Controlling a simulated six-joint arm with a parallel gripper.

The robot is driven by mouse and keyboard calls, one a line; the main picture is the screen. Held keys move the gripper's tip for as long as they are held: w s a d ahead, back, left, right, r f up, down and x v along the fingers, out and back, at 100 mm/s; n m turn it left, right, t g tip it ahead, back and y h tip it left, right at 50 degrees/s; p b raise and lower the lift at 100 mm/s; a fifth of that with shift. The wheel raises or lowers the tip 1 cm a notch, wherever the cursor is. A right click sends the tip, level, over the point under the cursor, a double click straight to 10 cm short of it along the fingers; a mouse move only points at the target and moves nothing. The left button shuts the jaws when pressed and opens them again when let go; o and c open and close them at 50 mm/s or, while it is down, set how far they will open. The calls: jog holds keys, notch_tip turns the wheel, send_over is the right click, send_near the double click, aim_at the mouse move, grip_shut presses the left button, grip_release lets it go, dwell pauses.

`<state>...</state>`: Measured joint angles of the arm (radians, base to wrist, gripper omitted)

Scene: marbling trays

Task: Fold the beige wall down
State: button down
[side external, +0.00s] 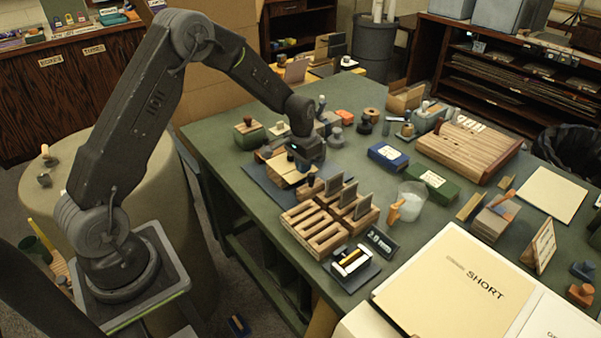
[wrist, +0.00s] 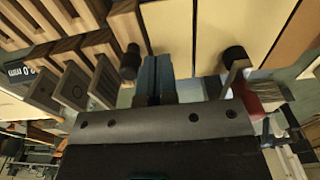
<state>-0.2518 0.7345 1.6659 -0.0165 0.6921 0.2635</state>
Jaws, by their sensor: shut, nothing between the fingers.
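Beige panels edged in wood lie on a dark blue mat (side external: 262,185) below my gripper (side external: 301,165). One beige panel (side external: 278,163) shows just left of the gripper. In the wrist view, one beige panel (wrist: 166,28) is right beyond the fingertips and a wider one (wrist: 262,28) is to their right, with a wooden strip between them. I cannot tell which panel is the beige wall, or how far it is tilted. My gripper's blue-grey fingers (wrist: 158,75) are together and empty. Whether they touch a panel is unclear; the gripper covers part of the panels.
A slotted wooden rack (side external: 322,232) stands in front, with dark-faced wooden blocks (side external: 342,192) beside it. Black knobs (wrist: 130,62) flank the fingers in the wrist view. A blue box (side external: 388,157) and a green box (side external: 433,185) are to the right.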

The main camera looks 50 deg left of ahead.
aim_at(303, 176)
jog(key=shift+f, duration=2.65)
dwell(0.6)
jog(key=shift+r, duration=2.6)
jog(key=shift+r, duration=0.1)
jog(key=s+d+r+t, duration=0.1)
jog(key=s+d+r, duration=0.25)
jog(key=r, duration=0.55)
jog(key=s+d+r+t, duration=0.1)
jog(key=s+d+r, duration=0.3)
jog(key=r, duration=0.5)
jog(key=s+d+r+t, duration=0.1)
jog(key=s+d+r, duration=0.1)
jog(key=s, duration=0.8)
jog(key=s+d+r+t, duration=0.2)
jog(key=s+r, duration=0.2)
jog(key=s, duration=0.6)
jog(key=shift+d, duration=0.25)
